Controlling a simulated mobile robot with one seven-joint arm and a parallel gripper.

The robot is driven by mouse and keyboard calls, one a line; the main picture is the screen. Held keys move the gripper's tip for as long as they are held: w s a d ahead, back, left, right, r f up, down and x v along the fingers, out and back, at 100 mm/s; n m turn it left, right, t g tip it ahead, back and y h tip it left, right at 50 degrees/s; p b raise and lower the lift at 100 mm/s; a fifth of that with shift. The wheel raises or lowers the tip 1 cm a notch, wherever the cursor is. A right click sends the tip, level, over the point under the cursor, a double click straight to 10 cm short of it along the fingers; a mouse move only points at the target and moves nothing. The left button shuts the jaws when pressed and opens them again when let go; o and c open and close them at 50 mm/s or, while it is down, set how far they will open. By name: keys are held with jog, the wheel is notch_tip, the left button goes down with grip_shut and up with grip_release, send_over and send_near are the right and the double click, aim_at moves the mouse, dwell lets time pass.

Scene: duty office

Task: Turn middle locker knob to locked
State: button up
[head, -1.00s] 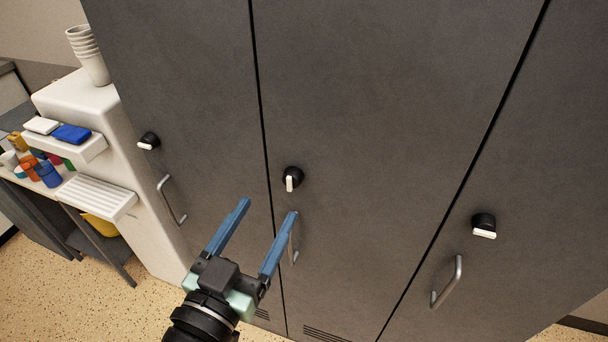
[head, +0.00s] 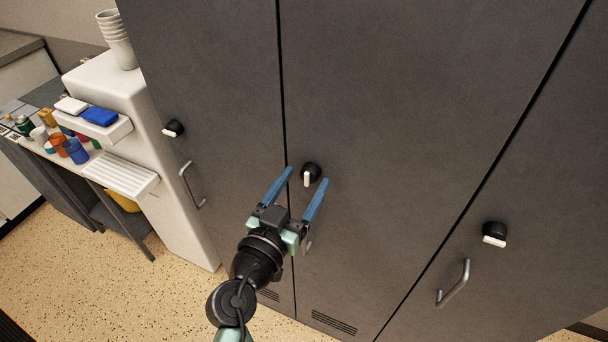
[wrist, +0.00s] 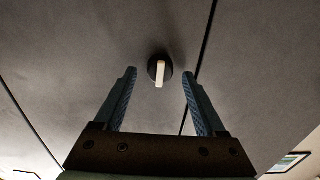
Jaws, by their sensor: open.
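The middle locker knob (head: 311,174) is a black round knob with a white bar handle, on the grey middle locker door (head: 390,130). Its white bar hangs roughly vertical. My gripper (head: 305,175) is open, with its two blue fingers pointing at the door and the knob between and just past their tips in the head view. In the wrist view the knob (wrist: 160,70) sits centred between the open fingers (wrist: 160,72), its bar upright in the picture. Whether the fingertips reach the knob's depth is hard to tell; no contact shows.
The left locker has a knob (head: 173,128) and a handle (head: 191,186). The right locker has a knob (head: 495,234), its bar horizontal, and a handle (head: 454,284). The middle door's handle (head: 309,246) is partly hidden behind my gripper. A white water dispenser (head: 130,110) stands at left.

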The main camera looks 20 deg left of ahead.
jog(key=shift+w, duration=0.35)
jog(key=shift+c, duration=0.3)
grip_shut()
